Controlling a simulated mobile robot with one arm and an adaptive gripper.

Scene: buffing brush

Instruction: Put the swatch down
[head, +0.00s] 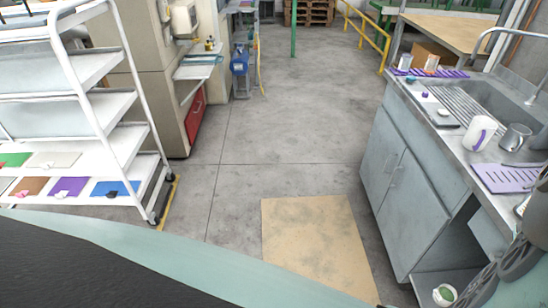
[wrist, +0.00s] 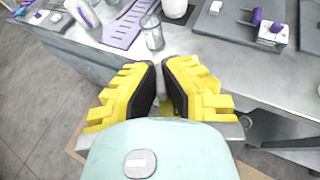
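My gripper (wrist: 161,72) shows in the wrist view with yellow fingers and black pads, above the edge of the metal counter. The pads lean toward each other with a narrow gap. A pale strip shows in the gap; I cannot tell whether it is a held swatch or the counter behind. In the head view, a green swatch (head: 14,159), a pale swatch (head: 55,160), a brown swatch (head: 30,187), a purple swatch (head: 70,187) and a blue swatch (head: 110,188) lie on the low shelf of a white cart (head: 126,145). My gripper is not clearly visible there.
The metal counter (head: 455,140) on the right holds a sink, a white jug (head: 479,134), a metal mug (head: 514,137) and a purple slotted mat (head: 500,178). The mug also shows in the wrist view (wrist: 152,33). A tan floor mat (head: 315,240) lies between counter and cart; the floor beyond is clear.

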